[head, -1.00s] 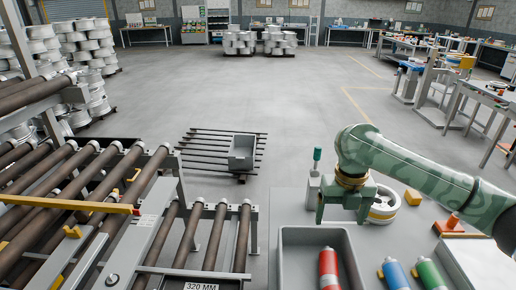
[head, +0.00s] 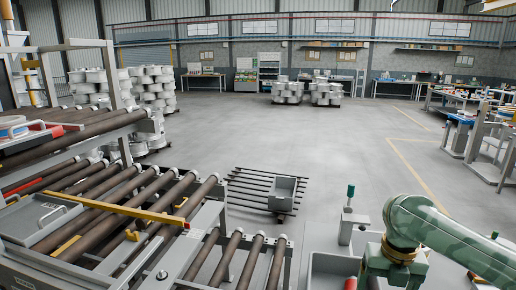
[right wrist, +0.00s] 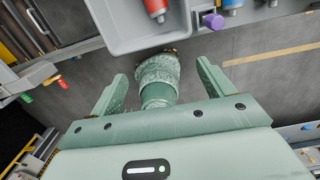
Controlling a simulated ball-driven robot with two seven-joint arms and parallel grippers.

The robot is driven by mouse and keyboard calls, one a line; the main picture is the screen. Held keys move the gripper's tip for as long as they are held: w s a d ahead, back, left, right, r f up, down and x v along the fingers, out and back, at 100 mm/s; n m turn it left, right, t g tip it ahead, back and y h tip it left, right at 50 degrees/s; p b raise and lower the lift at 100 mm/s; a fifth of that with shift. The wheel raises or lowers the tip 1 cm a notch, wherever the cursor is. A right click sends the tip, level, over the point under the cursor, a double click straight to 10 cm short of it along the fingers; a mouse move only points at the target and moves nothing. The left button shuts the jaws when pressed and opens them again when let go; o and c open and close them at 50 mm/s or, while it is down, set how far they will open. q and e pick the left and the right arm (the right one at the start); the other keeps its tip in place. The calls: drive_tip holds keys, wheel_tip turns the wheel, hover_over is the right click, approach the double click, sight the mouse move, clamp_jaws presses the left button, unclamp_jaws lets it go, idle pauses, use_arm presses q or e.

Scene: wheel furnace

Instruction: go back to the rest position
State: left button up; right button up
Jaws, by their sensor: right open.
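My right gripper (right wrist: 162,70) is open and empty in the right wrist view, its two green fingers spread apart. A green part of my own body shows between and beyond the fingers. In the head view my right arm comes in at the lower right, with the wrist low in the picture and the fingertips out of sight. My left gripper is not in view.
A grey bin (head: 322,266) with a red bottle (head: 350,284) stands beside my right wrist; the bin (right wrist: 126,42) lies just beyond the fingers in the wrist view. A roller conveyor (head: 150,205) fills the left. Open floor (head: 330,150) lies ahead.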

drive_tip(key=s+a+f+m+t+y, duration=0.2)
drive_tip(key=s+a+f+m+t, duration=0.4)
drive_tip(key=a+f+m, duration=0.55)
drive_tip(key=s+d+m+h, duration=0.6)
drive_tip(key=s+d+m, duration=0.7)
drive_tip(key=d+m, duration=0.1)
drive_tip(key=s+a+f+g+y+b, duration=0.1)
drive_tip(key=s+a+f, duration=0.1)
drive_tip(key=f, duration=1.2)
drive_tip(key=s+a+f+g+y+b, duration=0.1)
drive_tip(key=s+a+f+b, duration=0.1)
drive_tip(key=f, duration=1.1)
use_arm(q)
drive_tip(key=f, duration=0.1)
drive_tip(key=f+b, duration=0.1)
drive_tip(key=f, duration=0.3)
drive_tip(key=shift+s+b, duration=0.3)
drive_tip(key=shift+b, duration=0.1)
use_arm(e)
drive_tip(key=s+f+m+g+y, duration=0.2)
drive_tip(key=s+f+m+g, duration=0.1)
drive_tip(key=s+f, duration=1.6)
drive_tip(key=shift+s+m, duration=0.45)
drive_tip(key=shift+s, duration=0.4)
